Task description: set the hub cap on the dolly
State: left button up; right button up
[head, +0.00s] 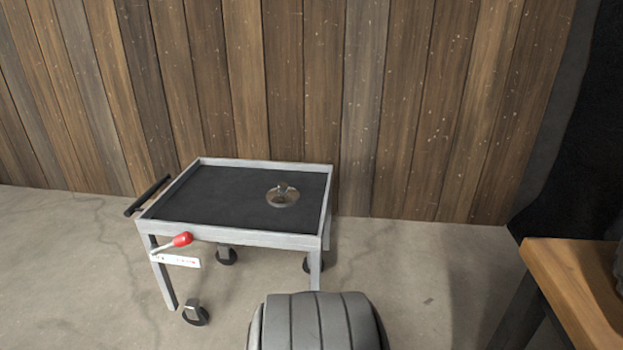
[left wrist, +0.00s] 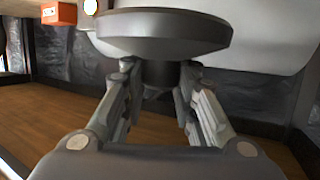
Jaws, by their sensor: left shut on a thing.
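My left gripper (left wrist: 159,78) shows in the left wrist view, its two fingers closed on the short stem under a dark grey round disc. This disc (left wrist: 165,40), which looks like the hub cap, sits above the fingertips with its wide face away from the gripper. The dolly (head: 240,239) stands against the plank wall in the head view, with a black top, grey raised rim and caster wheels. A small shiny round piece (head: 283,196) lies on its top, right of the middle; I cannot tell what it is. Neither gripper shows in the head view.
The dolly has a black handle (head: 147,196) at its left and a red-knobbed lever (head: 182,240) with a white label at the front. A wooden table (head: 575,285) stands at the right. An orange box (left wrist: 59,14) shows at upper left in the left wrist view. Most of the dolly top is clear.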

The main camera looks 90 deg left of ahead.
aim_at(215, 189)
jog(key=j+u, duration=0.2)
jog(key=u, duration=1.3)
